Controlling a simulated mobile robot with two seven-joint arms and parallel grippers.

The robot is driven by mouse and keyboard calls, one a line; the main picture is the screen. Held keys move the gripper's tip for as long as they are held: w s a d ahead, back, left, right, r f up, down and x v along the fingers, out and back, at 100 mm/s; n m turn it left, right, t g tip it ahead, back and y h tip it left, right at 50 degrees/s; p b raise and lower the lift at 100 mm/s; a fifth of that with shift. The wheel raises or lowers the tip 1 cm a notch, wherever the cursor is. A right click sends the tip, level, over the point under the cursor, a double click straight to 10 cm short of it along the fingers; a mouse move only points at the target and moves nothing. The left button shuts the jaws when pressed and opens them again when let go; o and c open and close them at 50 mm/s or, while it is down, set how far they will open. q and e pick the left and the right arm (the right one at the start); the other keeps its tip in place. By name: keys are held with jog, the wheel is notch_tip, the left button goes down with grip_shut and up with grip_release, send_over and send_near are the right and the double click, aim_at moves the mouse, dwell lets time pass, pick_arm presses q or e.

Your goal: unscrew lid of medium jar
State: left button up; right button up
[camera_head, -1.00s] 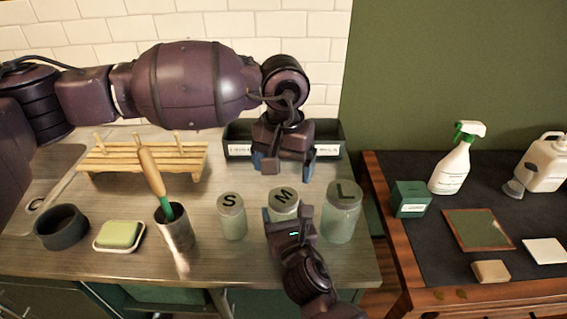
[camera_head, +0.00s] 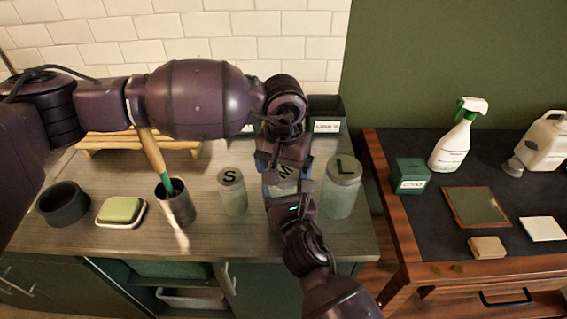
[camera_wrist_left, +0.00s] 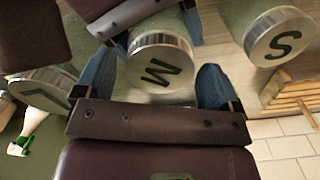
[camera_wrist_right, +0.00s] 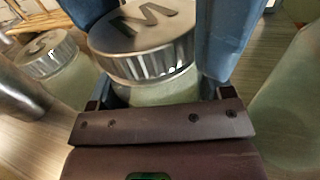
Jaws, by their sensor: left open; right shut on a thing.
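The medium jar is pale glass with a silver lid marked M. Its lid (camera_wrist_left: 162,62) shows between my left gripper's blue fingers (camera_wrist_left: 170,85) in the left wrist view, with a gap beside it; that gripper is open. In the head view my left gripper (camera_head: 283,160) is right above the jar and covers part of it. My right gripper (camera_head: 290,205) is at the front of the jar, shut on its glass body (camera_wrist_right: 165,90), below the lid. The jar stands upright on the counter.
The small jar S (camera_head: 232,190) stands close on the left and the large jar L (camera_head: 342,188) close on the right. A metal cup with a brush (camera_head: 178,203), a soap dish (camera_head: 121,212) and a dark bowl (camera_head: 63,203) stand further left. A labelled dark box (camera_head: 327,115) is behind.

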pick_arm(q)
jog(key=c, duration=0.9)
jog(key=shift+n, duration=1.8)
jog(key=o, duration=1)
jog(key=shift+r, duration=0.15)
